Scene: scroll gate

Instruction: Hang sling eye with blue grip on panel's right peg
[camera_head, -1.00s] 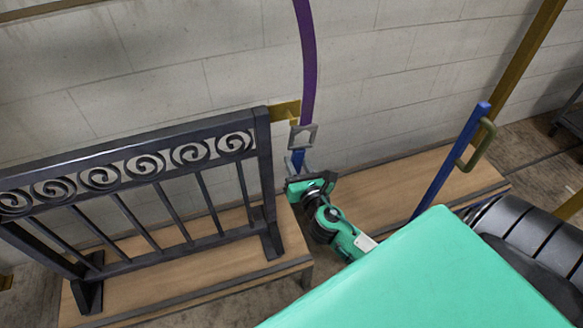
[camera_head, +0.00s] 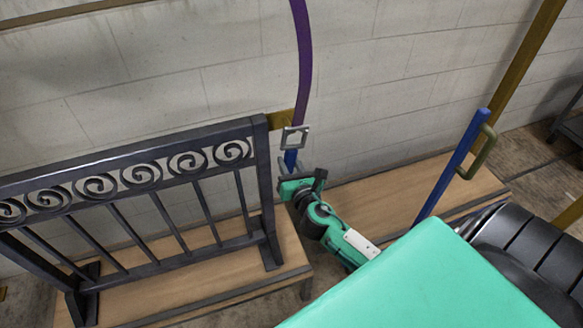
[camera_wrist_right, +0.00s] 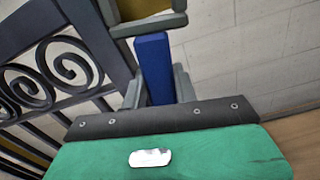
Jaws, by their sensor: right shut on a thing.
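The dark iron panel (camera_head: 262,170) with scrollwork stands at the left. My right gripper (camera_head: 289,166) is just right of its end upright, shut on the blue grip (camera_head: 290,157). The grey square sling eye (camera_head: 305,138) sits above the grip, with a purple strap (camera_head: 304,60) rising from it. In the right wrist view the blue grip (camera_wrist_right: 152,65) stands between my fingers, and the grey eye (camera_wrist_right: 178,22) shows at the top. I cannot make out the right peg clearly; an ochre piece (camera_head: 279,119) shows beside the upright, behind the eye. My left gripper is not in view.
The panel stands on a wooden platform (camera_head: 200,285). Another wooden platform (camera_head: 385,190) lies to the right. A blue post (camera_head: 452,165) with an olive handle (camera_head: 480,155) rises there. A pale block wall (camera_head: 400,90) closes the back.

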